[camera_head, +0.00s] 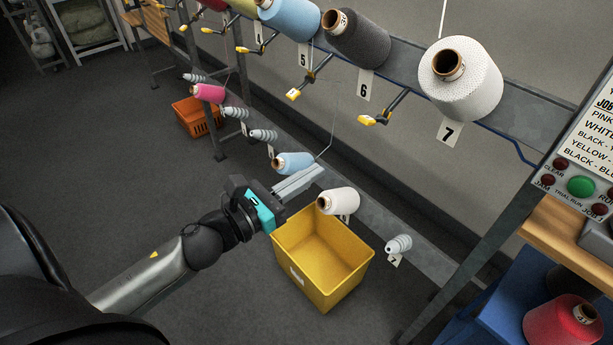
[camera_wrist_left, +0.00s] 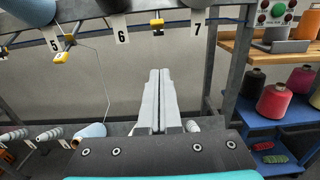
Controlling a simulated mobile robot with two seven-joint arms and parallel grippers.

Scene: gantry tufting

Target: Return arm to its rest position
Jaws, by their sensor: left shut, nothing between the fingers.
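My left gripper (camera_head: 300,180) reaches in from the left of the head view, above the lower rail and the back edge of the yellow bin. Its long grey fingers are together with nothing between them; they also show shut in the left wrist view (camera_wrist_left: 159,100). A white cone (camera_head: 340,201) sits on the lower rail just beyond and right of the fingers, and a light blue cone (camera_head: 293,163) sits just behind them. I cannot tell whether the fingers touch either cone. My right gripper is not in view.
The yellow bin (camera_head: 365,266) stands open and empty below the gripper. The upper rail carries large cones, including a white one (camera_head: 478,85) at 7 and a dark grey one (camera_head: 365,45) at 6. A blue cart (camera_head: 500,308) with a red cone stands right. Floor at left is clear.

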